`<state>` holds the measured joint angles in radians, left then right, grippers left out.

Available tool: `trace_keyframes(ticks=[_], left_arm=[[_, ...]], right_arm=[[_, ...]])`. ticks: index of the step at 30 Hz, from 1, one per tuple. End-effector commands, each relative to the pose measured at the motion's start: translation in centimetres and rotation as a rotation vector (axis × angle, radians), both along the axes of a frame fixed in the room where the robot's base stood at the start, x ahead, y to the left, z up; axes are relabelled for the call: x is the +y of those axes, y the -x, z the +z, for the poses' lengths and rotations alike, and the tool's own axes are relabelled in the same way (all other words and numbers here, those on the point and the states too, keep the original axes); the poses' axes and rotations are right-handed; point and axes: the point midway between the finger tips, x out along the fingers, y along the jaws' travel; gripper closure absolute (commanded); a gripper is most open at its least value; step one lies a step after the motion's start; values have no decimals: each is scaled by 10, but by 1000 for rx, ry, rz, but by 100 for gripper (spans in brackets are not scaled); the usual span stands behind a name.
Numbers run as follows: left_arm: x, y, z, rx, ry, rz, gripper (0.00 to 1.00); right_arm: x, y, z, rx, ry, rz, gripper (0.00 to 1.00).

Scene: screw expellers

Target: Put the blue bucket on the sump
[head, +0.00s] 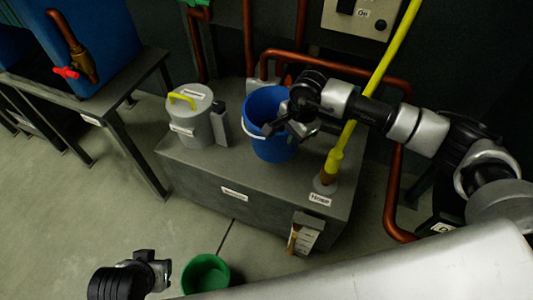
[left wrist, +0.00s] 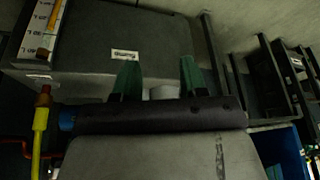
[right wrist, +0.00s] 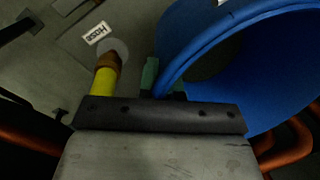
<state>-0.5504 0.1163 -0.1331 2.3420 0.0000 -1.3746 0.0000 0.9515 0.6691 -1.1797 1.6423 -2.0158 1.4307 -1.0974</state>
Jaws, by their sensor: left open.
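The blue bucket (head: 272,146) is upright over the top of the grey sump (head: 200,178), between the grey canister and the yellow hose. I cannot tell whether its base touches the top. Its white handle hangs at the front left. My right gripper (head: 290,122) is at the bucket's right rim. In the right wrist view the rim of the bucket (right wrist: 225,40) passes between the two close fingers (right wrist: 163,82), which are shut on it. My left gripper (head: 158,272) is low at the front left. In the left wrist view its fingers (left wrist: 158,78) are apart and empty.
The grey canister (head: 188,122) with a yellow handle stands on the sump's left. The yellow hose (head: 350,125) rises from its right. A green bucket (head: 206,274) is on the floor in front. Copper pipes (head: 393,190) run behind and right. A blue tank (head: 90,40) stands on a table at left.

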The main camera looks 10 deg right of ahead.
Motion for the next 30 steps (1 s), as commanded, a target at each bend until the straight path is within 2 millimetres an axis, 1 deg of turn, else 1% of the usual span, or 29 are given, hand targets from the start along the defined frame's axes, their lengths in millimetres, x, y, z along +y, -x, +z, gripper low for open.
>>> trace_keyframes(ticks=[1, 2, 5, 8, 12, 14, 16, 20, 23, 27, 30], left_arm=[[2, 7, 2, 40, -8, 4, 57], [3, 10, 1, 61, -13, 5, 57], [6, 17, 2, 100, -21, 9, 57], [7, 22, 8, 107, -23, 10, 57], [7, 27, 22, 97, -22, 10, 57], [8, 29, 28, 95, -22, 11, 57], [8, 29, 26, 96, -22, 12, 57], [8, 29, 26, 95, -22, 11, 57], [8, 29, 25, 94, -22, 11, 57], [8, 29, 21, 94, -22, 11, 57], [8, 29, 20, 94, -22, 11, 57]], right_arm=[[1, -2, 5, -3, -4, -17, 100], [1, -2, 5, -3, -4, -26, 100], [1, -2, 0, -2, -5, -46, 100], [1, -2, -17, -1, -4, -52, 100], [1, -2, -42, -1, -4, -51, 100], [1, -2, -50, -3, -4, -51, 100], [1, -3, -56, -3, -5, -52, 100], [1, -3, -63, -3, -4, -51, 100], [1, -2, -73, -3, -4, -50, 100], [1, -2, -93, -1, -5, -50, 100], [1, -3, -97, -4, -5, -50, 100]])
